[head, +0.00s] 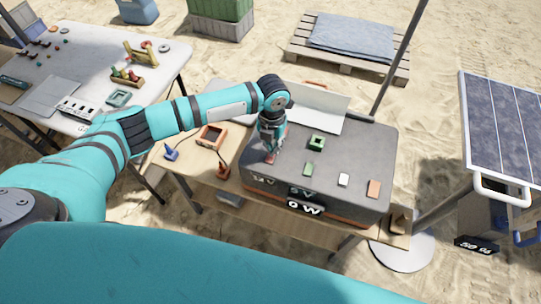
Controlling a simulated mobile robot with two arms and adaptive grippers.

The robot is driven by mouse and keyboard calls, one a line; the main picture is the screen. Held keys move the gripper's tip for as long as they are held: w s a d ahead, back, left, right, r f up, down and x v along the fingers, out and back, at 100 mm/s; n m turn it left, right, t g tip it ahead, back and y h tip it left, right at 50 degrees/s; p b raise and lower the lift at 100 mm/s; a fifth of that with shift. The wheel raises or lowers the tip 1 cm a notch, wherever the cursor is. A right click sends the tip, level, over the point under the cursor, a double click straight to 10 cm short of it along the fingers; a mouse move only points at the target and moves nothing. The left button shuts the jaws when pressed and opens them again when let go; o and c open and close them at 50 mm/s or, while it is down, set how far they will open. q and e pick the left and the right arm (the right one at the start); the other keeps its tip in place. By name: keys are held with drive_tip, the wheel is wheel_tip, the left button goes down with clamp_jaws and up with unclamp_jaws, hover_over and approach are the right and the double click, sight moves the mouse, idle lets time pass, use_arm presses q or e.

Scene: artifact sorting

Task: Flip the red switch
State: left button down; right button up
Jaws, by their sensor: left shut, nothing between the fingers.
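A dark grey box (335,185) stands on a wooden table, with "0 W" on its front. My left gripper (269,158) points down over the left part of the box's top. Its fingers are shut and hold nothing. A small red piece (270,157), seemingly the red switch, shows right at the fingertips and is partly hidden by them. I cannot tell whether they touch or which way the switch is set. My right gripper is not in view.
A solar panel (508,130) stands right.

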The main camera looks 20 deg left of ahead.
use_arm(q)
drive_tip(key=shift+f+b, duration=0.75)
drive_tip(key=shift+f, duration=0.5)
idle(0.3)
drive_tip(key=shift+s, duration=0.1)
wheel_tip(320, 180, up, 2)
drive_tip(key=shift+r+p, duration=0.1)
drive_tip(key=shift+p, duration=1)
wheel_tip(320, 180, up, 5)
drive_tip(key=p, duration=0.4)
drive_tip(key=shift+p, duration=0.3)
